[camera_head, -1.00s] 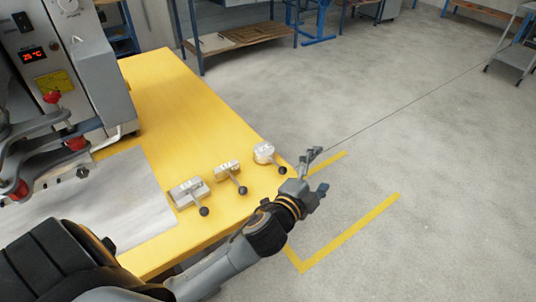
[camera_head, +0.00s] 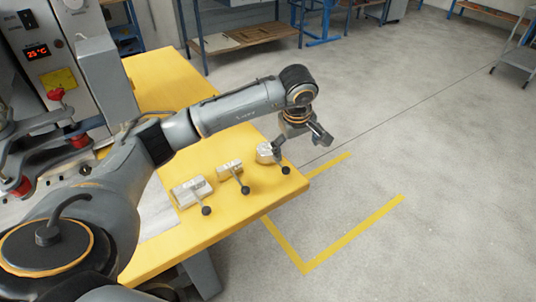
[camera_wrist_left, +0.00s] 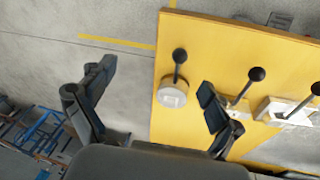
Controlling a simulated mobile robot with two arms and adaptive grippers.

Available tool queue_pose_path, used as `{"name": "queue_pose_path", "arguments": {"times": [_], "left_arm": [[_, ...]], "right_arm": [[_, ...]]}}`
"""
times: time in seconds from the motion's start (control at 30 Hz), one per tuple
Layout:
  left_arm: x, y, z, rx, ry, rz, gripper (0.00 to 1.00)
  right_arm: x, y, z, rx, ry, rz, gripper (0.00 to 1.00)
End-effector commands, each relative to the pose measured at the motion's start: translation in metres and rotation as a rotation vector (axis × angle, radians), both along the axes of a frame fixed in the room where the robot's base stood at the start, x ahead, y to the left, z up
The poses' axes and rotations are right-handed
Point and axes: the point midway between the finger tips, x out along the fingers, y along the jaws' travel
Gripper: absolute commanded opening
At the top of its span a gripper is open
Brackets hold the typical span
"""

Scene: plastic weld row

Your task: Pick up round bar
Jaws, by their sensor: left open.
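The round bar (camera_head: 264,151) is a short silver cylinder with a black ball-tipped handle. It stands near the far right corner of the yellow table (camera_head: 160,75). My left gripper (camera_head: 301,146) is open and empty, pointing down above the table edge close to the bar; one finger partly overlaps the bar in the head view. In the left wrist view, the round bar (camera_wrist_left: 173,92) shows between the spread fingers (camera_wrist_left: 158,82), nearer the right finger, with its ball handle pointing up in the picture. The bar appears apart from the fingers. My right gripper is not in view.
Two rectangular metal pieces with ball handles, a small one (camera_head: 228,170) and a larger one (camera_head: 190,193), stand in a row beside the bar. A machine with red knobs (camera_head: 60,95) stands at the left. Open floor with yellow lines (camera_head: 350,235) lies right of the table.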

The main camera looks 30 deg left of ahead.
Motion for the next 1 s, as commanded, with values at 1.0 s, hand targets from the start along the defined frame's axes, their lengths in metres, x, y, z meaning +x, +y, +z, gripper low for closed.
{"name": "queue_pose_path", "arguments": {"times": [1.0], "left_arm": [[0.023,0.104,-0.070,0.262,0.038,0.053,0.91]], "right_arm": [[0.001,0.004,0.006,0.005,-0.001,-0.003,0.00]]}}
